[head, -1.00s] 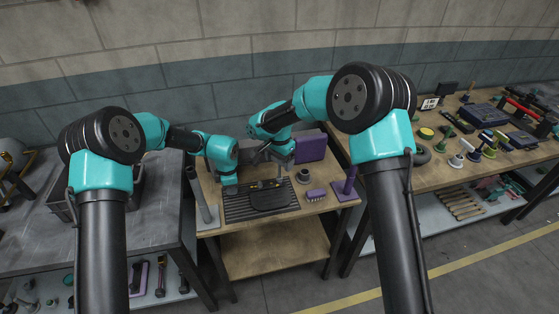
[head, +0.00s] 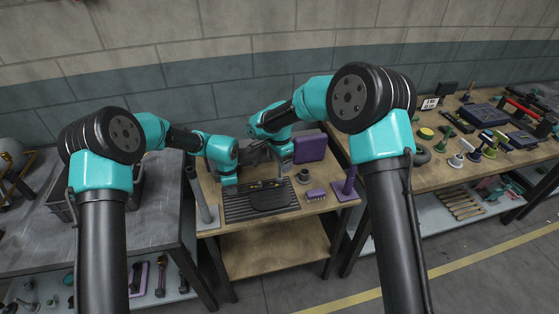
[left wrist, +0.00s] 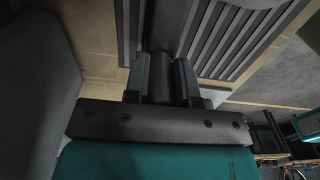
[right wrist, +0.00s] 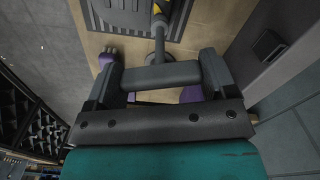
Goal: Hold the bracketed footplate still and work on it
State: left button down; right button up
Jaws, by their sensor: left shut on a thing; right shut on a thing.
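The dark footplate (head: 268,198) lies flat on a black ribbed mat (head: 235,210) on the small wooden bench; its edge also shows in the right wrist view (right wrist: 122,12). My left gripper (left wrist: 162,78) is shut on a dark grey tube, seen close up in the left wrist view, beside the mat's ribs. My right gripper (right wrist: 160,78) is shut on the grey crossbar (right wrist: 150,77) of a T-shaped tool. The tool's shaft (right wrist: 159,45) runs toward the footplate's edge, where a small yellow and black part (right wrist: 158,9) shows. Whether the tool touches it is unclear.
A grey post (head: 205,205) stands at the bench's left. A round cup (head: 303,177), a small purple block (head: 315,195) and a purple post (head: 349,184) are at the right. A purple panel (head: 310,147) stands behind. A cluttered table (head: 450,170) adjoins on the right.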

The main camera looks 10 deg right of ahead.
jog(key=shift+m, duration=3.2)
jog(key=shift+n, duration=0.5)
jog(key=shift+r, duration=0.1)
jog(key=shift+r, duration=0.9)
